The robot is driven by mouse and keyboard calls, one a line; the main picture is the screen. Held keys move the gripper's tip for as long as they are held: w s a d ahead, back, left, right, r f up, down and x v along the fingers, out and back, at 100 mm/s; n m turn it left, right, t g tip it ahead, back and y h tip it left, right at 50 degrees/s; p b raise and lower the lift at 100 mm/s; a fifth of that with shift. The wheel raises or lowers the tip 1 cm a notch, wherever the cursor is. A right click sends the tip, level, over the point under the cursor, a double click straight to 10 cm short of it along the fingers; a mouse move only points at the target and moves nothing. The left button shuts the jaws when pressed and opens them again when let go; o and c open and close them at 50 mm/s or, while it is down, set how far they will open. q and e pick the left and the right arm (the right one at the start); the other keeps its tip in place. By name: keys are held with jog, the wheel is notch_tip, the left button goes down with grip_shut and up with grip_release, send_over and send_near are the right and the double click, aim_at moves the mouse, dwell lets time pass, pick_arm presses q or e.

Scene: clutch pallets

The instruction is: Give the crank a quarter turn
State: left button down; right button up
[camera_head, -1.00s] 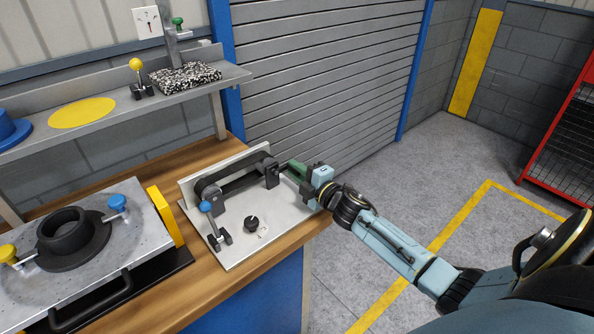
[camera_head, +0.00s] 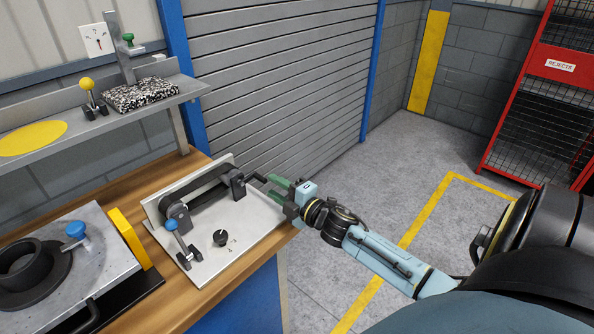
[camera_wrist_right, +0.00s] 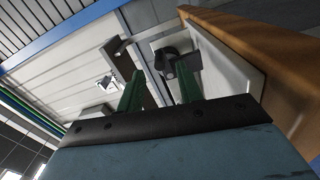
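A belt fixture has a grey plate (camera_head: 250,232) and a black belt (camera_head: 205,190) over two pulleys. A dark crank (camera_head: 256,178) sticks out from the right pulley block (camera_head: 237,184) toward my right gripper. My right gripper (camera_head: 273,187) is at the plate's right end, its two green fingers apart. The right wrist view shows the open fingers (camera_wrist_right: 160,82) pointing at the fixture, with a dark angled bar (camera_wrist_right: 121,52) beyond the left finger. I cannot tell whether a finger touches the crank. My left gripper is out of view.
A grey block with a black ring (camera_head: 30,265) is at the left. A shelf (camera_head: 160,102) hangs above the bench. Open floor lies to the right, before a red rack (camera_head: 535,85).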

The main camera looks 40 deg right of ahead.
jog(key=s, duration=0.7)
jog(key=shift+s+d, duration=0.25)
jog(key=shift+s, duration=0.1)
